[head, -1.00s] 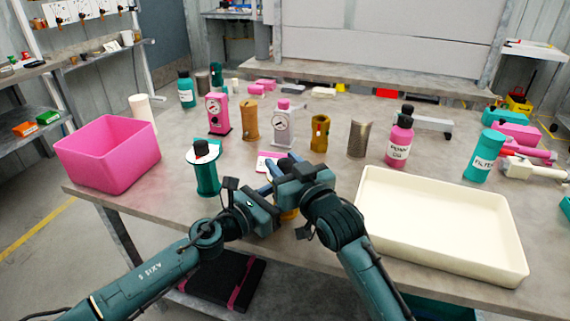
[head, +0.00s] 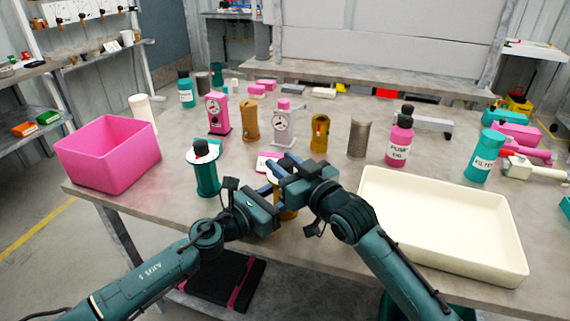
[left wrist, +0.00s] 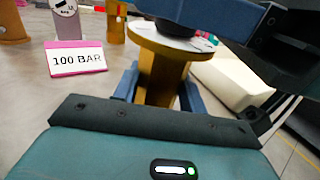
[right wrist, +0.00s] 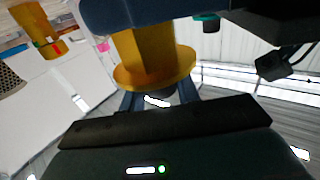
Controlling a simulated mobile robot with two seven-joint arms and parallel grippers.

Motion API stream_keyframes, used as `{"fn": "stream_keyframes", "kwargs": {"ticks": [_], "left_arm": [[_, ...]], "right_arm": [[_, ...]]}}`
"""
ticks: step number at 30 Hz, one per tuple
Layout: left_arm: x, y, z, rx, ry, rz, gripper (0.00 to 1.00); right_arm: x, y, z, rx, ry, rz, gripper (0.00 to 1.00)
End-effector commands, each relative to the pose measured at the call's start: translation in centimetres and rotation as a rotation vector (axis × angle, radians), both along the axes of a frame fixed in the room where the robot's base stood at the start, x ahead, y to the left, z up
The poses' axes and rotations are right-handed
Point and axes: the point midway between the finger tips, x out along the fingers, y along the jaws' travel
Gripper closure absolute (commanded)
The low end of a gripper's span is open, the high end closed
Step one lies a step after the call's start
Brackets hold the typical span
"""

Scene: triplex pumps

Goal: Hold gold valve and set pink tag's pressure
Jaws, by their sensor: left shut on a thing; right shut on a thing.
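The gold valve (left wrist: 163,75) stands upright between my grippers in the left wrist view, with a pale dial plate and a dark knob on top. In the head view the valve (head: 287,213) is mostly hidden by my arms. My left gripper (left wrist: 158,92) is shut on the valve's body. My right gripper (head: 284,172) is shut at the valve's top, on the knob; the grip itself is hidden. The gold body and flange (right wrist: 153,77) also show in the right wrist view. The pink tag (left wrist: 77,62) reads "100 BAR" and stands behind the valve; the dial reading is not legible.
A cream tray (head: 440,230) lies at the right. Several pumps, including a white one (head: 284,125), and a pink bottle (head: 400,140) stand behind.

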Motion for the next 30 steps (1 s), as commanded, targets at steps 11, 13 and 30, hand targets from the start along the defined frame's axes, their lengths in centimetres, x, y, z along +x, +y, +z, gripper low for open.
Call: {"fn": "stream_keyframes", "kwargs": {"ticks": [11,13,30], "left_arm": [[0.0,0.0,0.0,-0.001,0.001,0.0,0.93],[0.0,0.0,0.0,-0.001,0.001,0.0,0.93],[0.0,0.0,0.0,0.0,0.0,0.0,0.93]], "right_arm": [[0.0,0.0,0.0,0.0,0.001,-0.001,0.49],[0.0,0.0,0.0,0.0,0.001,-0.001,0.47],[-4.7,-3.4,-0.2,-0.003,0.002,-0.001,0.47]]}}
